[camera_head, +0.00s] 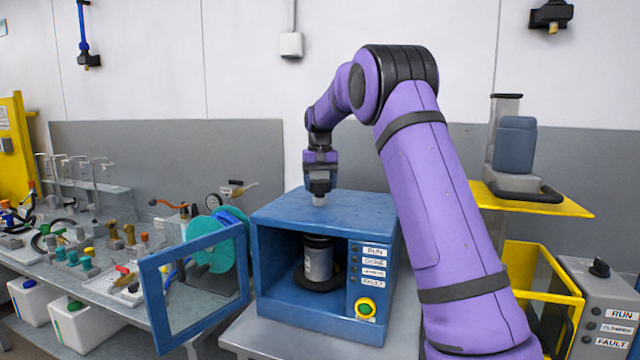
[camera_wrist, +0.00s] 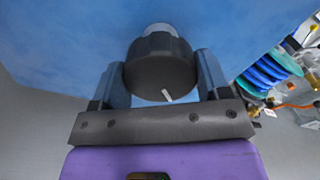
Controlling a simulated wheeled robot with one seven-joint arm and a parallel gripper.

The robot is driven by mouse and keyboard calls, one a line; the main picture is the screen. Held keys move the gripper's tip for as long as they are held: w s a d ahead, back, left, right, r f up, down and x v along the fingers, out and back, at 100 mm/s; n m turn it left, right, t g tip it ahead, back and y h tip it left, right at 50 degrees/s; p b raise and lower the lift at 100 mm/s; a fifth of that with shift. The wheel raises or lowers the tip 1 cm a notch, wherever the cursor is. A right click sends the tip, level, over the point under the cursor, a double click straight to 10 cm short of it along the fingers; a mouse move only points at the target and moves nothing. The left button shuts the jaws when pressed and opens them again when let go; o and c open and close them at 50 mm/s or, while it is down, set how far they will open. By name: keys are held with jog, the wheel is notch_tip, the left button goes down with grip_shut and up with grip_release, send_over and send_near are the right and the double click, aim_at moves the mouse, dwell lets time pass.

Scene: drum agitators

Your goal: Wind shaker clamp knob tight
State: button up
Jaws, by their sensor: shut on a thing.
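The blue shaker (camera_head: 318,212) stands on the grey bench with its framed door (camera_head: 150,295) swung open to the left. A can (camera_head: 318,262) stands upright on a dark round base inside it. The black clamp knob (camera_wrist: 160,68) sits on a pale shaft above the shaker's blue top. In the wrist view it has a white mark low on its face. My gripper (camera_wrist: 164,82) has its two fingers on either side of the knob and is shut on it. In the head view my gripper (camera_head: 320,183) is over the top of the shaker, and the fingers partly hide the knob.
A bench (camera_head: 100,265) with fittings and a teal reel (camera_head: 210,240) lies to the left. A yellow shelf (camera_head: 540,203) carrying a grey-blue device and a grey control box (camera_head: 600,300) are on the right. The door frame juts out toward the front left.

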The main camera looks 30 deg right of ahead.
aim_at(320, 181)
jog(key=shift+r+m, duration=0.1)
jog(key=shift+m, duration=1.1)
jog(key=o, duration=0.9)
notch_tip(320, 181, up, 11)
jog(key=shift+f, duration=0.15)
